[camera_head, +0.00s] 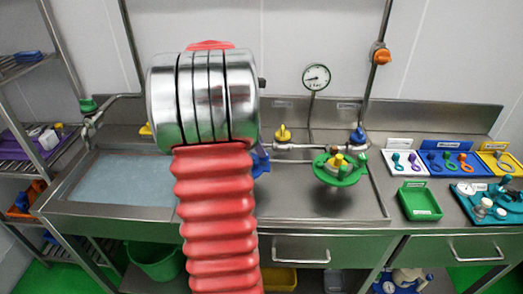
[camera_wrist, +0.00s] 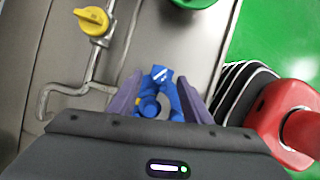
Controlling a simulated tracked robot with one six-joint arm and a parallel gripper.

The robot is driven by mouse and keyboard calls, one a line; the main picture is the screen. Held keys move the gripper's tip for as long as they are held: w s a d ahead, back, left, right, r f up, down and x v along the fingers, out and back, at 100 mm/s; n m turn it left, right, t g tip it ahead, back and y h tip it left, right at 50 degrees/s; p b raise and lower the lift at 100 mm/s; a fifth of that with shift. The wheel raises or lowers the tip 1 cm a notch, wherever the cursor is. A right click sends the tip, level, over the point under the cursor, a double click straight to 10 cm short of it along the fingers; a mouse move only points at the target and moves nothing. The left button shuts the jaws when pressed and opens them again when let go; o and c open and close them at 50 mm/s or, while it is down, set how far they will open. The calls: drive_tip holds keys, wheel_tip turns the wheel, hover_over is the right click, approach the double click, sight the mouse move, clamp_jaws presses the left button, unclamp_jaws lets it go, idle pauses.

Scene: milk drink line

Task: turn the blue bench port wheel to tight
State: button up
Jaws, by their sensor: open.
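In the wrist view the blue bench port wheel (camera_wrist: 160,76) lies between the two purple fingers of my gripper (camera_wrist: 158,98). The fingers are open, one on each side of it; I cannot tell whether either touches it. A pale ring-shaped part shows beside its lower lobes, and the near side is partly cut off by my gripper body. In the head view only a sliver of blue (camera_head: 261,160), likely this wheel, shows at the right edge of my arm, which hides the rest. My gripper is hidden there too.
A green wheel (camera_head: 340,170) stands right of the blue one on the steel bench. A yellow tap (camera_head: 283,134) and a blue tap (camera_head: 358,136) sit on the pipe behind, below a gauge (camera_head: 317,77). A green tray (camera_head: 420,203) and coloured tool boards lie right.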

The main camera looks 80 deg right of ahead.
drive_tip(key=shift+x, duration=1.7)
drive_tip(key=shift+c, duration=0.5)
drive_tip(key=shift+a, duration=0.1)
drive_tip(key=c, duration=0.9)
